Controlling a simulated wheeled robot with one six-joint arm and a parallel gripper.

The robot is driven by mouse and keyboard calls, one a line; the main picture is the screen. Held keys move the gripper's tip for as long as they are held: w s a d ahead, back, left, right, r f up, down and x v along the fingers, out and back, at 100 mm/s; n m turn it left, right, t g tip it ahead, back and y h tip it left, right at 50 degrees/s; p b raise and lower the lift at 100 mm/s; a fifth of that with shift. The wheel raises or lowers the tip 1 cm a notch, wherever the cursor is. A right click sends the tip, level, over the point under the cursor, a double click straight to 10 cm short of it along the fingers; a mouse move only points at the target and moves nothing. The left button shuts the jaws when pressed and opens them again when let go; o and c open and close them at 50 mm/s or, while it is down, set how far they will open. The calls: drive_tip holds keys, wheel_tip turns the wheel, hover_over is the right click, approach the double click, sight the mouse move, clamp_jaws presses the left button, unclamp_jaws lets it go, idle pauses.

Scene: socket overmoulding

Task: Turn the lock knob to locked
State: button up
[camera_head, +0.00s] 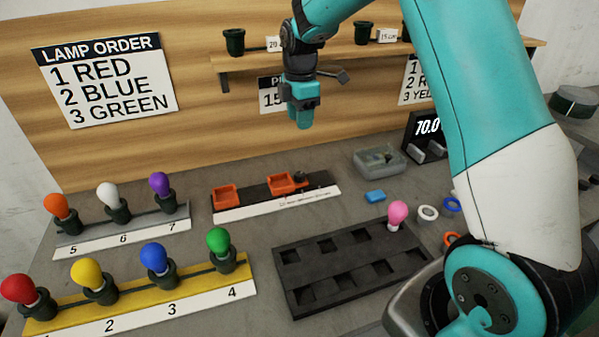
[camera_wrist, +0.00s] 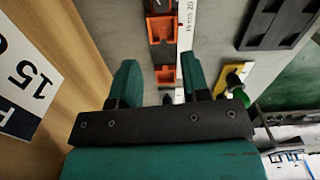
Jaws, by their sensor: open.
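A small dark knob (camera_head: 301,178) sits beside the right-hand orange block on a black fixture with a white front strip (camera_head: 290,202). Its turned position is too small to read. My gripper (camera_head: 302,118) hangs above and behind the fixture, near the back board, apart from it. In the wrist view my gripper (camera_wrist: 161,82) shows two teal fingers spread apart with nothing held between them. Two orange blocks (camera_wrist: 162,30) on the fixture show beyond the fingers; I cannot clearly make out the knob there.
A black slotted tray (camera_head: 340,262) lies in front, with a pink bulb (camera_head: 397,214) at its back corner. Racks of coloured bulbs (camera_head: 155,258) stand at left. A grey bin (camera_head: 380,160) and a 70.0 display (camera_head: 426,128) are at right. A shelf (camera_head: 240,62) crosses the back board.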

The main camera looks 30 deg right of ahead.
sight(300, 174)
wheel_tip(300, 174, down, 17)
drive_tip(key=shift+p, duration=0.3)
drive_tip(key=c, duration=0.6)
drive_tip(key=shift+m, duration=0.8)
drive_tip(key=shift+c, duration=0.2)
drive_tip(key=o, duration=0.6)
drive_tip(key=shift+o, duration=0.2)
wheel_tip(300, 174, up, 18)
drive_tip(key=shift+f, duration=0.2)
